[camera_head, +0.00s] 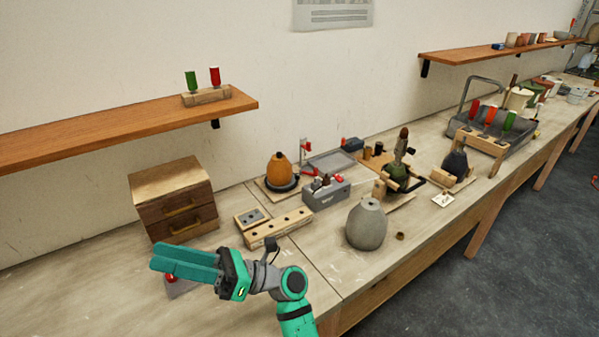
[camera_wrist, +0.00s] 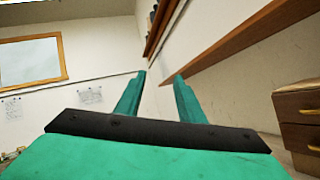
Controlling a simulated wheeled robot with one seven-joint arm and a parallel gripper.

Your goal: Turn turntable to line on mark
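An orange gourd-shaped lamp body (camera_head: 279,169) stands upright on a dark round disc (camera_head: 281,186), which looks like the turntable. The disc sits on a pale wooden board (camera_head: 262,188) at mid-bench. The line and the mark are too small to make out. My gripper (camera_head: 160,262) is at the front left, above the bench and well left of the turntable. Its teal fingers point left, away from the disc. In the wrist view the fingertips (camera_wrist: 160,78) stand apart with nothing between them.
A wooden drawer box (camera_head: 173,199) stands behind my gripper. A slotted wooden block (camera_head: 278,227), a grey box (camera_head: 326,193) and a grey vase (camera_head: 366,226) surround the turntable's front and right. A wall shelf (camera_head: 120,126) hangs above.

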